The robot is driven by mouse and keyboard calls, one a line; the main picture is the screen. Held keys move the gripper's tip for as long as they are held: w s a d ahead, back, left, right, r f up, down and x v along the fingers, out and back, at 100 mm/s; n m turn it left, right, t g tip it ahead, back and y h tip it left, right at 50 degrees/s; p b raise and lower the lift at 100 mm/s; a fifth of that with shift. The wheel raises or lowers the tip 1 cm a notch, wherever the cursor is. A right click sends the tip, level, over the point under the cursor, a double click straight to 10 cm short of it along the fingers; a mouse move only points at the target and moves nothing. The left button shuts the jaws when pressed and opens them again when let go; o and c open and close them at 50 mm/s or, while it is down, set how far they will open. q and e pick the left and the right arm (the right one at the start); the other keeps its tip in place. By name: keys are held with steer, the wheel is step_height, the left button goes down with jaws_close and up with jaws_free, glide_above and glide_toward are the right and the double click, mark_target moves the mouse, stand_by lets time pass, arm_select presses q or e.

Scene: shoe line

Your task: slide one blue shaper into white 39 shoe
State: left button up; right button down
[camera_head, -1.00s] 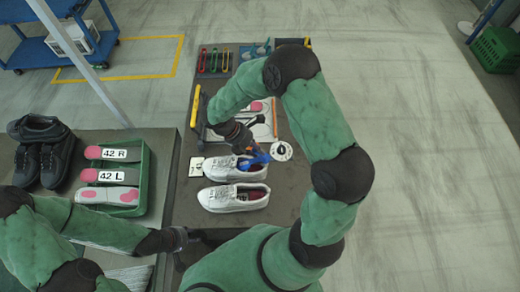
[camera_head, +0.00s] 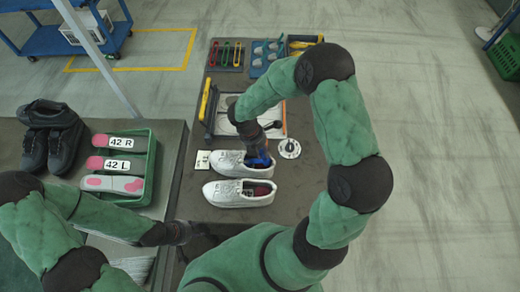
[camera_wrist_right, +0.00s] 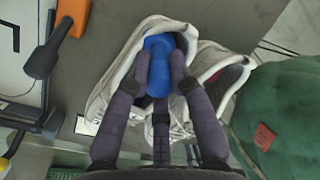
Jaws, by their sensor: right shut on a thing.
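Two white lace-up shoes lie side by side on the dark table, a far one (camera_head: 228,162) and a near one (camera_head: 225,194). My right gripper (camera_wrist_right: 159,75) is shut on a blue shaper (camera_wrist_right: 158,56) at the heel opening of the far shoe. In the right wrist view the shaper lies within the collar of that shoe (camera_wrist_right: 104,84); how deep its front reaches is hidden. In the head view the arm and gripper cover most of the shaper. My left gripper (camera_head: 186,232) is low at the table's near left, away from the shoes; its fingers are unclear.
A small white card (camera_head: 203,160) lies beside the far shoe's toe. A white round disc (camera_head: 289,148) lies to its right. A green crate (camera_head: 150,170) with 42 R and 42 L insoles and black shoes (camera_head: 50,135) are on the left table.

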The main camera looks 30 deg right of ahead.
steer(key=shift+s+d+f+t+y+b, duration=0.2)
steer(key=shift+f+y, duration=0.1)
steer(key=shift+f, duration=0.2)
steer(key=shift+s+d+f+t+y+b, duration=0.1)
steer(key=shift+d+f+t+y, duration=0.15)
steer(key=shift+f, duration=0.25)
steer(key=shift+s+d+f+t+y+b, duration=0.1)
steer(key=shift+d+f+t+y, duration=0.05)
steer(key=shift+f+y, duration=0.3)
steer(key=shift+f, duration=0.1)
steer(key=c, duration=1)
jaws_free()
steer(key=shift+r+p, duration=1.5)
steer(key=shift+r, duration=0.05)
steer(key=shift+r, duration=0.1)
